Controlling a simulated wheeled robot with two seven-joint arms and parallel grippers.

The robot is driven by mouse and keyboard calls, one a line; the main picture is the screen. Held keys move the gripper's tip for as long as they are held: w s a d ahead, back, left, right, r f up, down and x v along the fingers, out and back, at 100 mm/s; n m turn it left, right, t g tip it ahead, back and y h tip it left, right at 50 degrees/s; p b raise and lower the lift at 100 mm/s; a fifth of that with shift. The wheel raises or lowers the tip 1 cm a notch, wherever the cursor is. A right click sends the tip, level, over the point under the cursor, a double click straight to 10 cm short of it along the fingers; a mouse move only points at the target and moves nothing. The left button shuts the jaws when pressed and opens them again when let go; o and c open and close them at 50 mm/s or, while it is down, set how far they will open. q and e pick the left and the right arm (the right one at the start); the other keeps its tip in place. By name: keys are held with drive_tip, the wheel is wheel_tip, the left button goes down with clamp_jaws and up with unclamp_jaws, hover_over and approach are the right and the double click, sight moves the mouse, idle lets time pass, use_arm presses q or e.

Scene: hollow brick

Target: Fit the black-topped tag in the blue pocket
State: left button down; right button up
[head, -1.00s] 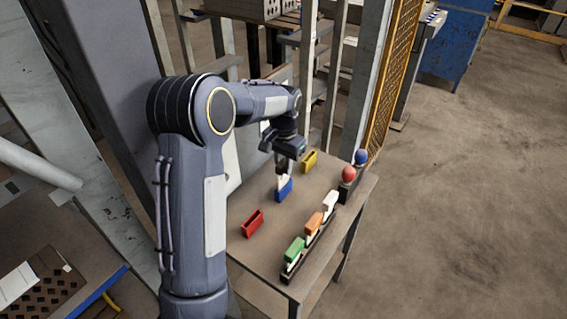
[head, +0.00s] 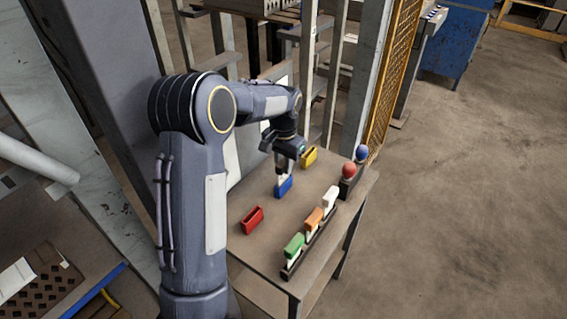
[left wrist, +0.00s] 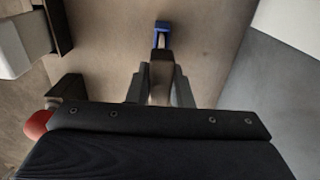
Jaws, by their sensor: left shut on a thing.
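My left gripper (head: 284,165) is shut on the black-topped tag and sits just above the blue pocket. In the left wrist view the gripper's fingertips (left wrist: 161,76) close on the tag's dark top (left wrist: 161,69). The tag's white lower part (head: 282,173) points down at the blue pocket (head: 284,188), which stands on the table; the pocket also shows in the left wrist view (left wrist: 163,26). The tag's lower end is at the pocket's mouth in the picture; I cannot tell how deep it sits. My right gripper is out of view.
A red pocket (head: 252,219) and a yellow pocket (head: 309,156) stand on either side. A dark rack along the right edge holds green (head: 294,244), orange (head: 314,218) and white-topped (head: 331,197) tags.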

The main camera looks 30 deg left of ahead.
use_arm(q)
drive_tip(key=c, duration=1.2)
unclamp_jaws()
drive_tip(key=shift+r, duration=0.15)
wheel_tip(320, 180, up, 7)
drive_tip(key=shift+r, duration=0.3)
